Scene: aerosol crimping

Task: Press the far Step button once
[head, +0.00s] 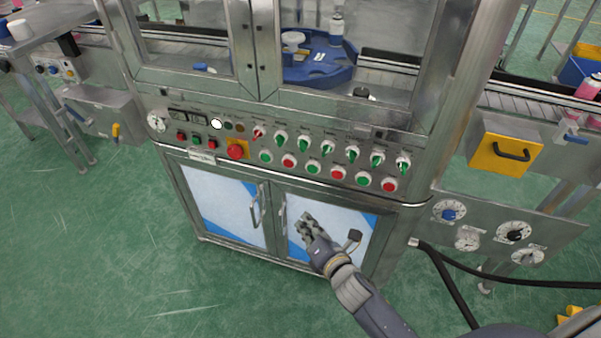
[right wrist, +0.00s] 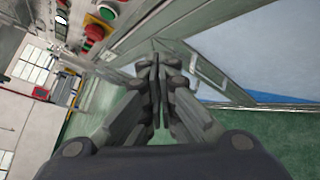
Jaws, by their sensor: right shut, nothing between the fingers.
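The control panel (head: 220,152) runs across the front of the machine, above two cabinet doors. Its lower row alternates green buttons, such as the leftmost (head: 265,157), and red buttons, such as the rightmost (head: 390,184). Labels are too small to read, so I cannot tell which is the far Step button. My right gripper (head: 305,221) is shut and empty, in front of the right cabinet door, below the button row and apart from it. In the right wrist view its fingers (right wrist: 157,62) are together. My left gripper is out of view.
A large red mushroom button (head: 235,151) on a yellow plate is at the panel's left. Several green selector switches (head: 327,147) sit above the buttons. Door handles (head: 282,215) stick out near my right gripper. A yellow box (head: 500,153) juts out at right.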

